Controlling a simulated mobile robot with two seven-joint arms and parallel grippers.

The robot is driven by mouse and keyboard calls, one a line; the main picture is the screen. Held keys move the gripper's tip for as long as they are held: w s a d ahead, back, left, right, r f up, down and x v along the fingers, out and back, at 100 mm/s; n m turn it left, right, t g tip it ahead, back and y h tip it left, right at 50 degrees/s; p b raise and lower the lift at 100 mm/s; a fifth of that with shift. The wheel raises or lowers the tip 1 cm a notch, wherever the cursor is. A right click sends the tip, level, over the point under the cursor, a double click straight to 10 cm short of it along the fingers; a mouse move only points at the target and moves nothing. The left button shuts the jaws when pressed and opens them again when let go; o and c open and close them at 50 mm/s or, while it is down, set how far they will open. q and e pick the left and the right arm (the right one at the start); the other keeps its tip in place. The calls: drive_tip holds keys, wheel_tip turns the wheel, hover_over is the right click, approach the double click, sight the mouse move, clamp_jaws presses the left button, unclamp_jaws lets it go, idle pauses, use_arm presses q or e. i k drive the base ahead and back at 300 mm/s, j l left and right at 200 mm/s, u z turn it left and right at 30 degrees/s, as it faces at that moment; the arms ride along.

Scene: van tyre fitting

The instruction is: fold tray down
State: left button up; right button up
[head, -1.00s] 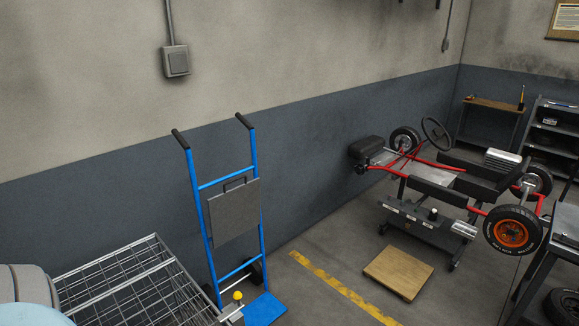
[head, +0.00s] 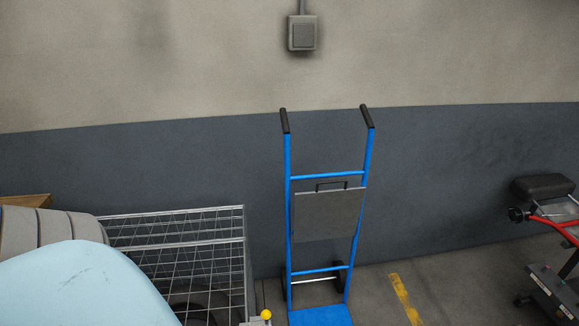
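A blue hand truck (head: 288,220) with black grips stands upright by the wall in the head view. A grey flat tray panel (head: 328,214) with a small dark handle (head: 331,185) at its top hangs upright against the truck's frame, folded up. The blue toe plate (head: 320,316) is at the bottom edge of the view. Neither of my grippers shows in the head view.
A wire mesh cage (head: 200,250) stands left of the hand truck, with a yellow knob (head: 266,314) near its right corner. A red-framed kart (head: 556,219) is partly visible at right. Floor between truck and kart is clear, with a yellow line (head: 404,297).

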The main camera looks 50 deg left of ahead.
sight(321, 215)
drive_tip(key=i+u, duration=0.15)
drive_tip(key=u, duration=0.25)
drive_tip(key=i+u, duration=0.15)
drive_tip(key=u, duration=0.25)
drive_tip(key=i+l+u, duration=0.1)
drive_tip(key=u, duration=0.3)
drive_tip(key=i+l+u, duration=0.1)
drive_tip(key=u, duration=0.3)
drive_tip(key=i+l+u, duration=0.2)
drive_tip(key=u, duration=0.2)
drive_tip(key=i+l+u, duration=0.25)
drive_tip(key=u, duration=0.15)
